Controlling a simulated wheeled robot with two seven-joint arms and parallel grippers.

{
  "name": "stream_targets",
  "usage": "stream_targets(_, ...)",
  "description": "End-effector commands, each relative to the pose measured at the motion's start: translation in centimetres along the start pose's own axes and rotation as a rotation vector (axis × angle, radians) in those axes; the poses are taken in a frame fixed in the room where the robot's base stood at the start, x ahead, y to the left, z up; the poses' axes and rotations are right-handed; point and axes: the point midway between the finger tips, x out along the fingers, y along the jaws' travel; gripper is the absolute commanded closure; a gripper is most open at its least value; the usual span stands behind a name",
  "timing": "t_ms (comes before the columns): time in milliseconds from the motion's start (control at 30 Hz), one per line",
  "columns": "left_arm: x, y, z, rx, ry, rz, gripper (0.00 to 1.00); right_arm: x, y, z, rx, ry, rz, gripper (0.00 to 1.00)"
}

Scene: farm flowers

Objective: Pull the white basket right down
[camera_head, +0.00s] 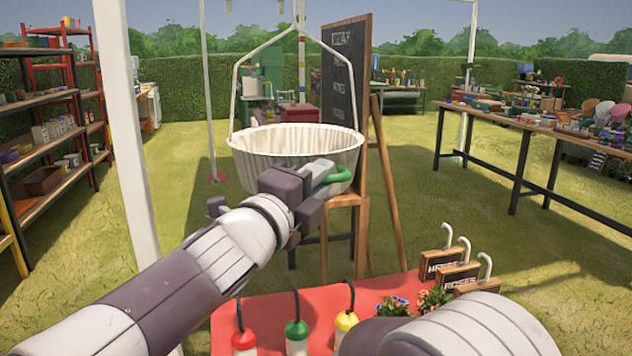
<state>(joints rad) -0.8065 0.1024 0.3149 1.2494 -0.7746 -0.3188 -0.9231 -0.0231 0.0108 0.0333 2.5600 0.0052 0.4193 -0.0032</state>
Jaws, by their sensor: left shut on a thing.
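The white basket (270,146) hangs upright from a white wire hanger in the middle of the camera_head view. It is a wide ribbed bowl with an open top. A curved green piece (338,174) shows at its lower right side. My left gripper (318,180) reaches up from the lower left and is shut at the basket's front right side, beside the green piece. The fingertips are partly hidden, so the exact grip point is hard to see. My right arm shows at the lower right, but its gripper is out of view.
A chalkboard (345,80) stands behind the basket. A white post (125,130) is at left. Shelves (45,110) and a long table (540,125) flank the grass.

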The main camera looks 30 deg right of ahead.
Motion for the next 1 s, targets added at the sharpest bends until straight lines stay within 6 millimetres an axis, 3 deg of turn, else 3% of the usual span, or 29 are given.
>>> stream_targets(33,0.1,0.9,-0.1,-0.003,0.002,0.017,1.00,0.0,0.0,0.0,0.000,0.000,0.000,0.38)
stream_targets(233,0.2,1.0,-0.1,-0.003,0.002,0.020,1.00,0.0,0.0,0.0,0.000,0.000,0.000,0.38)
stream_targets(267,0.2,1.0,-0.1,-0.003,0.002,0.020,0.71,0.0,0.0,0.0,0.000,0.000,0.000,0.38)
stream_targets(300,0.2,1.0,-0.1,-0.002,0.002,0.019,0.60,0.0,0.0,0.0,0.000,0.000,0.000,0.38)
stream_targets(733,-0.6,0.4,0.0,-0.001,0.000,0.009,0.60,0.1,0.0,0.0,0.000,0.000,0.000,0.38)
stream_targets(1000,-5.9,0.4,0.0,-0.001,-0.001,0.009,0.60,0.8,0.0,0.1,0.000,0.000,0.000,0.38)
